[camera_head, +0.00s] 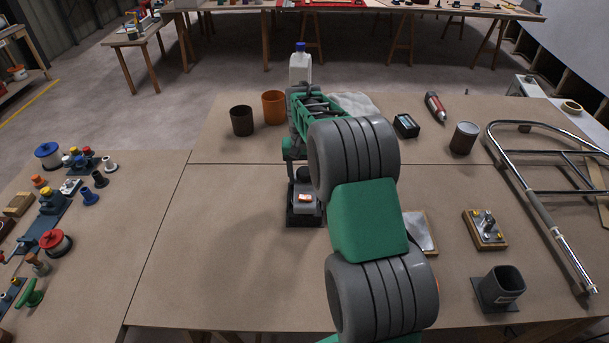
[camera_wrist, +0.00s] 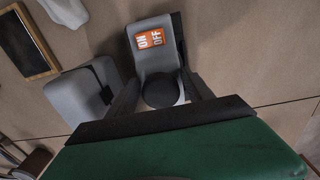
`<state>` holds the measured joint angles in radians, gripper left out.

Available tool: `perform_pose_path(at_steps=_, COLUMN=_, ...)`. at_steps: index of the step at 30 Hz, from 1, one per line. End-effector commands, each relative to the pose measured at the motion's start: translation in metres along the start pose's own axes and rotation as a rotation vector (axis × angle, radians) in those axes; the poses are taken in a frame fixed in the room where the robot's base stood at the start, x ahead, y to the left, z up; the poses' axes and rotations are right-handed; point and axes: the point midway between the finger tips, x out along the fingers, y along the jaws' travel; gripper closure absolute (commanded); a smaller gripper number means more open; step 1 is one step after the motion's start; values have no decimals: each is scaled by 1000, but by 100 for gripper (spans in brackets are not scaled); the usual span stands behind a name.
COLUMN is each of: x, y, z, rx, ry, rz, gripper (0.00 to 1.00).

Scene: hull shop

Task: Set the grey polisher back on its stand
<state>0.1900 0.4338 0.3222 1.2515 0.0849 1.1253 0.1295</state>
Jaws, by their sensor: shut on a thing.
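The grey polisher (camera_head: 307,196) has an orange switch label on its body, below my gripper (camera_head: 300,178) in the head view. In the wrist view the label on the polisher (camera_wrist: 153,60) reads ON and OFF, and a round black part lies below it. My gripper (camera_wrist: 158,82) is shut on the polisher, with one dark finger on each side. A dark square base (camera_head: 304,219) shows around the polisher's foot in the head view; whether the two touch is unclear. A grey open-topped holder (camera_head: 503,284) on a dark plate stands at the front right. Which is the polisher's stand is unclear.
A wood-based fixture (camera_head: 485,230) and a chrome tube frame (camera_head: 548,218) lie to the right. The bench left of the polisher is clear.

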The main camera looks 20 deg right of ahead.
Motion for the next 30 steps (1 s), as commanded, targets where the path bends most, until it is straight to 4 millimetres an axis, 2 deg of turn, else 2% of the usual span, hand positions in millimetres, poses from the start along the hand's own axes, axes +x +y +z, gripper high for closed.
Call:
perform_pose_path(at_steps=19, x=-2, y=0, z=-1, rx=0, ry=4, rz=-1, gripper=100)
perform_pose_path(at_steps=30, x=4, y=0, z=-1, rx=0, ry=3, rz=-1, gripper=100)
